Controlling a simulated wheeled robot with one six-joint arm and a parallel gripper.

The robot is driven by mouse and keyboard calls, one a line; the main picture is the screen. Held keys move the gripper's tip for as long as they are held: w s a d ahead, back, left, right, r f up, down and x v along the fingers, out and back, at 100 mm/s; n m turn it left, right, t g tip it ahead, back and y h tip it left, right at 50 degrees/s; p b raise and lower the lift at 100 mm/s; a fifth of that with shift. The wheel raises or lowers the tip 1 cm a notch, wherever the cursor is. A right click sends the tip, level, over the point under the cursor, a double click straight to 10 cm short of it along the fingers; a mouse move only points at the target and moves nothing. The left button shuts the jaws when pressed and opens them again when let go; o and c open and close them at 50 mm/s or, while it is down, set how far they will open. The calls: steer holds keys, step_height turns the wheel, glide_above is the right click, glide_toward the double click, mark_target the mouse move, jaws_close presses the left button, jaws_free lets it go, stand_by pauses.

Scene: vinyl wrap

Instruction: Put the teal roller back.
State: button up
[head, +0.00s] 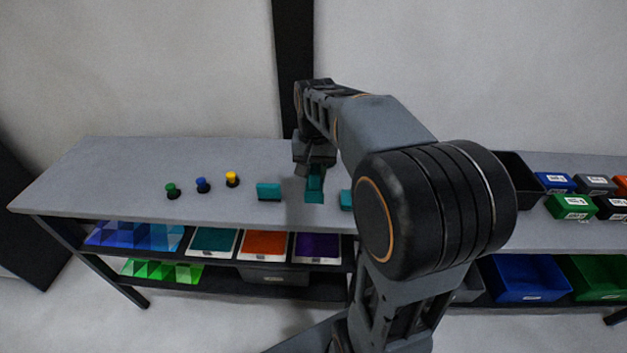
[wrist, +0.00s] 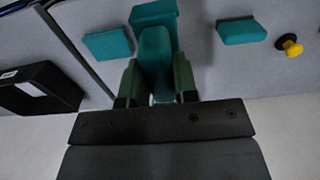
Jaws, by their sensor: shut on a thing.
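A teal piece (wrist: 155,50) with a rounded top, which looks like the teal roller, sits between the fingers of my gripper (wrist: 157,82) in the wrist view. My gripper is shut on it. A wider teal block (wrist: 153,12) shows at its far end; I cannot tell whether it is part of the roller. In the head view, my gripper (head: 314,168) points down over the table with the teal piece (head: 314,190) under it. I cannot tell whether it touches the table.
Teal blocks stand on the table (head: 110,170) left (head: 268,191) and right (head: 346,200) of my gripper. Green (head: 171,190), blue (head: 202,185) and yellow (head: 232,179) knobs stand further left. A black tray (wrist: 38,88) lies left in the wrist view. Coloured bins (head: 575,207) stand at right.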

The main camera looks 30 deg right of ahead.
steer(key=shift+w+d+f, duration=0.35)
steer(key=shift+w+f, duration=0.35)
steer(key=shift+f, duration=0.8)
steer(key=shift+w+d+f, duration=0.3)
steer(key=shift+w+f, duration=0.45)
steer(key=shift+f, duration=0.7)
steer(key=shift+w+d+f, duration=0.35)
steer(key=shift+w+f, duration=0.35)
steer(key=shift+f, duration=0.8)
